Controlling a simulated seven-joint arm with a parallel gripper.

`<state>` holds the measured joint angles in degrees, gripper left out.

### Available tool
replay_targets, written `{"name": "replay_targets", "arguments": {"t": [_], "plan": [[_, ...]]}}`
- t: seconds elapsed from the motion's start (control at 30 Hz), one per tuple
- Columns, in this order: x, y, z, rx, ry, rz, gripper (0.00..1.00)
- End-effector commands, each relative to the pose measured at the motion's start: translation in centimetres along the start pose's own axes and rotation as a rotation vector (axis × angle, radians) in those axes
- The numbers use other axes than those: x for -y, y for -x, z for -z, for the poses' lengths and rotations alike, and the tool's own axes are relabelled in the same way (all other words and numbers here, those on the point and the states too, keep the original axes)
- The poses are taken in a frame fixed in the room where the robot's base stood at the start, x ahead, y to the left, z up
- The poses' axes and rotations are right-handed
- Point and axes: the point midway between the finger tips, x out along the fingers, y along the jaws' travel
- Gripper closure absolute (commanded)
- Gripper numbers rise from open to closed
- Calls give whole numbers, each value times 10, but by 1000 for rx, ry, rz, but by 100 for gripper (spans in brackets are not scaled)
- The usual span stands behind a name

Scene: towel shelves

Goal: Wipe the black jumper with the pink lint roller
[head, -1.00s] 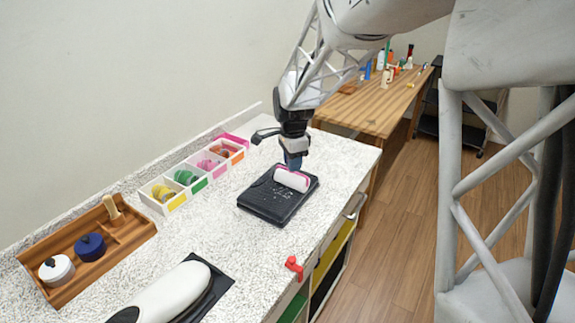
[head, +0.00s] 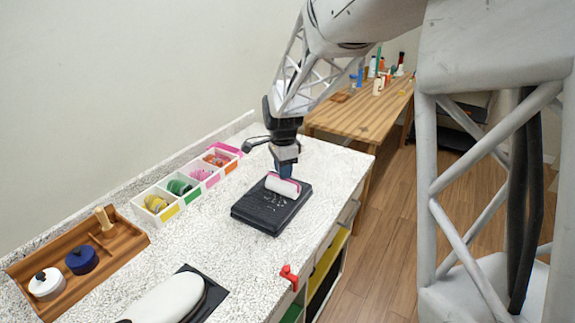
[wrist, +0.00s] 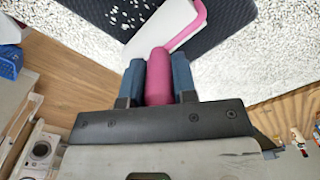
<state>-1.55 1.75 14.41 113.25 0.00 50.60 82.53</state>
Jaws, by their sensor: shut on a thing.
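The black jumper (head: 264,217) lies folded flat on the speckled counter, with white specks of lint on its upper face. The pink lint roller (head: 283,186) has a white roll and a pink frame. Its roll is over the jumper's far part; whether it presses on the cloth I cannot tell. My gripper (head: 286,173) is above it, shut on the pink handle. In the wrist view, the two blue fingers of my gripper (wrist: 158,80) clasp the handle from both sides. The white roll (wrist: 160,30) and the speckled jumper (wrist: 218,18) show beyond.
White bins (head: 190,187) of coloured items line the wall side. A wooden tray (head: 120,250) with two lidded pots is at the left. A white device (head: 168,300) on a dark mat is near the front. A red clamp (head: 289,277) sits at the counter edge. A wooden table (head: 365,112) stands behind.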

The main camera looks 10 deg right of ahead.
Motion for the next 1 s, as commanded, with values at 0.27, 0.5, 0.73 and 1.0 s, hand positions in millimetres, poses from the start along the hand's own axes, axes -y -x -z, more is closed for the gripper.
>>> {"name": "replay_targets", "arguments": {"t": [0.27,0.5,0.73,1.0], "plan": [[-16,0,-21,0,2,0,100],[-29,0,-38,0,2,-1,100],[-42,0,-55,0,1,0,100],[-52,-1,-73,0,1,-2,100]]}}
